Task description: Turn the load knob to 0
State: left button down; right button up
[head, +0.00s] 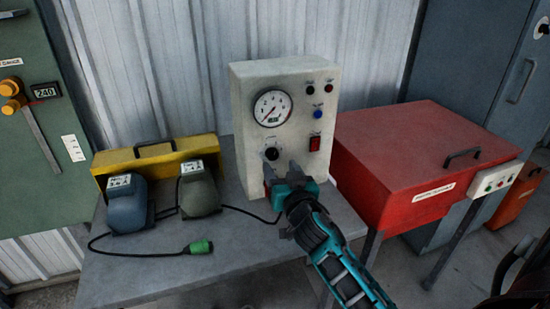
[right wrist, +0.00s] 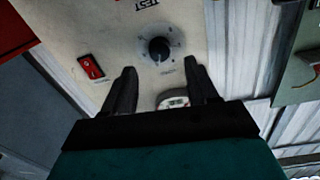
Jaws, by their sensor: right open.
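The load knob is a round black dial on the pale front panel of the test box. It shows in the head view (head: 272,153) below the gauge, and in the right wrist view (right wrist: 158,48) with small marks around it. Its pointer setting is too small to read. My right gripper (head: 281,163) is open in front of the panel. In the right wrist view its two fingers (right wrist: 161,68) stand apart on either side below the knob in the picture, with nothing between them. Whether they touch the panel, I cannot tell. My left gripper is not in view.
The test box (head: 245,95) also has a gauge (head: 272,108), a red switch (head: 314,143) and small coloured buttons. A red cabinet (head: 400,150) stands right.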

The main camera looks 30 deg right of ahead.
aim_at(273, 156)
jog(key=shift+x, duration=2.55)
jog(key=shift+c, duration=0.4)
jog(key=c, duration=1)
